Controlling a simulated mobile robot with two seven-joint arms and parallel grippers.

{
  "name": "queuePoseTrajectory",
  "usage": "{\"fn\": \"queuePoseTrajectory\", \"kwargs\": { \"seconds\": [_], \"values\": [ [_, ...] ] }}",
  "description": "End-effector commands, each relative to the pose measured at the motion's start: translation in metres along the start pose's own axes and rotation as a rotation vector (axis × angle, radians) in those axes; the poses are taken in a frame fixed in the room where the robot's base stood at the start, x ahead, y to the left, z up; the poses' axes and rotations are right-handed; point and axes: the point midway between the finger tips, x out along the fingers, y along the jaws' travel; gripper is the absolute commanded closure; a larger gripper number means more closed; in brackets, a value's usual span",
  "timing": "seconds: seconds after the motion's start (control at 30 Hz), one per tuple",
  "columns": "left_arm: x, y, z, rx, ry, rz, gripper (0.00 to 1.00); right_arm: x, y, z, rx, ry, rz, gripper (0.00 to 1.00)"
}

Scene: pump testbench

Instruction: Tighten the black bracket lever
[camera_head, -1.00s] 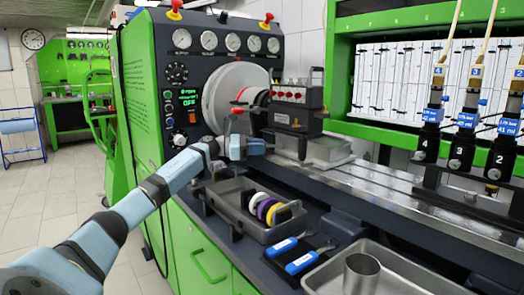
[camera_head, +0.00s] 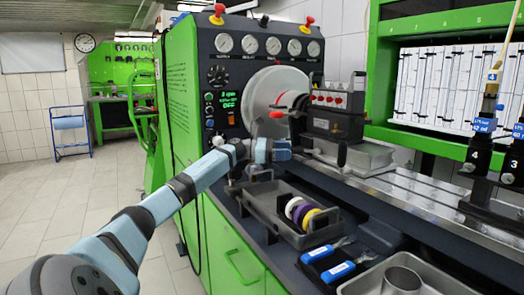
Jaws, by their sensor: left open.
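A black bracket (camera_head: 335,122) holds a pump body with a row of red-and-white fittings in front of the large pale disc on the green test bench. A short dark lever-like part (camera_head: 342,155) hangs at its lower front; I cannot tell surely that it is the bracket lever. My left arm reaches in from the lower left. My left gripper (camera_head: 296,152) is open beside the bracket's lower left side; its dark fingertips are hard to make out against the bench. I cannot tell whether it touches anything. My right gripper is out of view.
A dark tray (camera_head: 262,205) with several coloured rings stands below the gripper. Blue-handled tools (camera_head: 330,262) and a metal tray (camera_head: 432,283) with a cup (camera_head: 401,280) lie in front. Metal rails run right towards upright injectors (camera_head: 484,150). Open floor lies left.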

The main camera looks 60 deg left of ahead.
Motion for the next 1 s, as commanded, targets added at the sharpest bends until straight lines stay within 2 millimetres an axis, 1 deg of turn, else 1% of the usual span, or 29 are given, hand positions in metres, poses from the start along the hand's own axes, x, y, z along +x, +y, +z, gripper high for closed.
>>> {"fn": "queuePoseTrajectory", "kwargs": {
  "seconds": [0.03, 0.2, 0.4, 0.5, 0.7, 1.0],
  "values": [
    [-0.011, 0.000, -0.001, -0.001, 0.006, 0.001, 0.52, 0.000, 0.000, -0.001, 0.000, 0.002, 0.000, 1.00],
    [-0.042, 0.000, -0.001, -0.001, 0.004, 0.001, 0.52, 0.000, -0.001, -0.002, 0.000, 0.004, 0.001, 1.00],
    [-0.073, 0.000, -0.001, 0.000, 0.004, 0.000, 0.52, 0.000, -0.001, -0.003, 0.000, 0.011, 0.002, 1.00],
    [-0.084, 0.000, -0.001, -0.002, 0.002, 0.000, 0.52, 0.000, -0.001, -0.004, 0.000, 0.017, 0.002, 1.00],
    [-0.097, 0.000, 0.000, 0.001, 0.001, -0.001, 0.52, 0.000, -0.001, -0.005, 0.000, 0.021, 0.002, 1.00],
    [-0.098, 0.000, 0.001, 0.001, 0.000, -0.001, 0.52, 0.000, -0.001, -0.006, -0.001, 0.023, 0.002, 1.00]
  ]
}}
